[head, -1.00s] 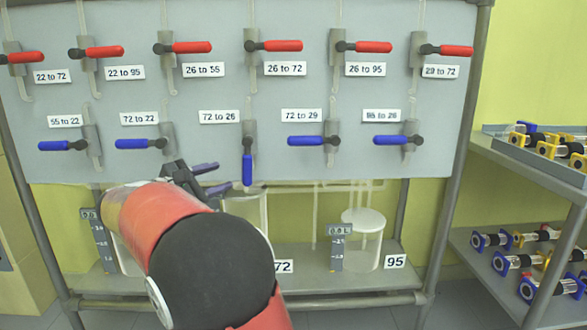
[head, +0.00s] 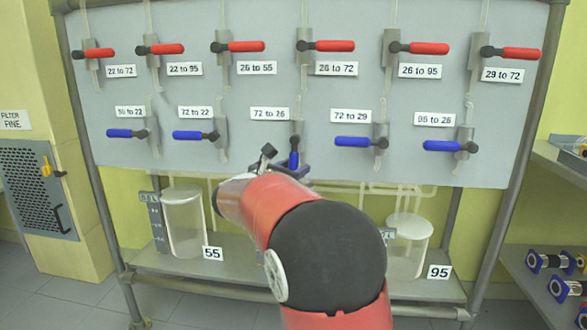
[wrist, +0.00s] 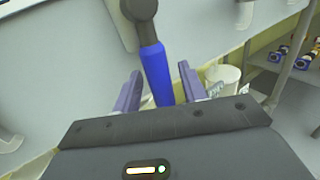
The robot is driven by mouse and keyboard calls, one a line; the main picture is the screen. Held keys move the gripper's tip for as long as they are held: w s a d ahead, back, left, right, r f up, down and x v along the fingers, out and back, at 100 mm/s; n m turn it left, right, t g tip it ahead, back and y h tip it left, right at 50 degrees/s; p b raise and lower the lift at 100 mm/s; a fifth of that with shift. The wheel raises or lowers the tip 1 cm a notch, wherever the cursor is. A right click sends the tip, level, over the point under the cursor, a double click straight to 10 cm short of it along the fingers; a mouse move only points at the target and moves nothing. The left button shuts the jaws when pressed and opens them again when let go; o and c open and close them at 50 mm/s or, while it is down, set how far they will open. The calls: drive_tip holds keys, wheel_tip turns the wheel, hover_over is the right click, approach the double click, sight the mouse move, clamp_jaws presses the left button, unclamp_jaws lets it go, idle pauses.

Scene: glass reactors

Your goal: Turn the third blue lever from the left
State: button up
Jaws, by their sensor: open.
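The third blue lever from the left (head: 294,160), under the label "72 to 26", points straight down on the grey panel, while the other blue levers lie sideways. In the wrist view the blue lever (wrist: 156,72) stands between the two purple fingers of my gripper (wrist: 160,88). The fingers are apart, with a gap visible on each side of the lever. In the head view my gripper (head: 288,168) is at the lever's lower end, partly hidden by my arm.
Blue levers sit on both sides, "72 to 22" (head: 194,135) and "72 to 29" (head: 354,142). A row of red levers (head: 327,46) runs above. Glass vessels (head: 184,222) stand on the shelf below. A side rack (head: 560,165) is at the right.

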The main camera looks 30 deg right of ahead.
clamp_jaws()
idle(0.3)
drive_tip(key=shift+w, duration=0.1)
drive_tip(key=shift+w+a+r+m+t+y+p, duration=0.25)
drive_tip(key=shift+w+a+r+m+y+p, duration=0.55)
drive_tip(key=shift+r+m+y, duration=0.9)
drive_tip(key=shift+w+a+r+m+t+y+p, duration=0.2)
drive_tip(key=shift+w+a+r+m+y+p, duration=0.65)
drive_tip(key=shift+m, duration=1.5)
drive_tip(key=shift+w+a+r+m+t+y+p, duration=0.15)
drive_tip(key=shift+a+r+m+t+y+p, duration=0.2)
drive_tip(key=shift+a+r+m+y, duration=1.15)
drive_tip(key=shift+d+f+m+y, duration=0.25)
drive_tip(key=shift+d+f+m, duration=0.15)
drive_tip(key=shift+m, duration=0.25)
drive_tip(key=shift+r, duration=0.1)
